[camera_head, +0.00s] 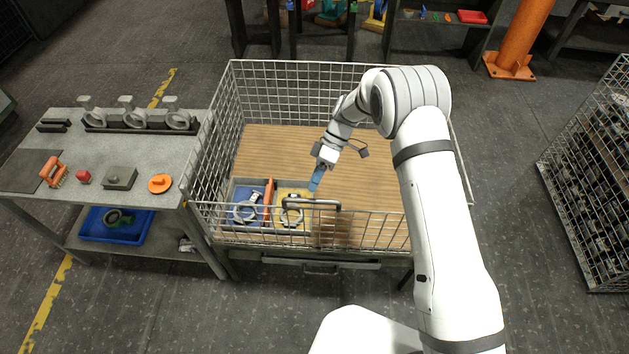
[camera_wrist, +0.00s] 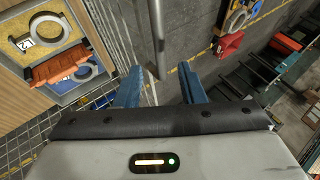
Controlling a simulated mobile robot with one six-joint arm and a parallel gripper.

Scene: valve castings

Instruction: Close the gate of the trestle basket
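The trestle basket (camera_head: 340,68) has wire mesh walls and a wooden floor. Its front mesh panel, the gate (camera_head: 370,228), stands along the near side; I cannot tell whether it is fully shut. A grey bar handle (camera_head: 318,203) sits at the top of this panel. My gripper (camera_head: 314,182) points down just above and behind the handle, with blue fingers. In the wrist view my gripper (camera_wrist: 158,92) has its fingers apart with nothing gripped. A grey bar (camera_wrist: 155,40), apparently the handle, lies ahead between the fingertips, and mesh (camera_wrist: 118,35) runs to its left.
A grey workbench (camera_head: 120,150) with several parts stands close at the left. Another mesh cage (camera_head: 590,170) stands at the right. The floor in front is clear.

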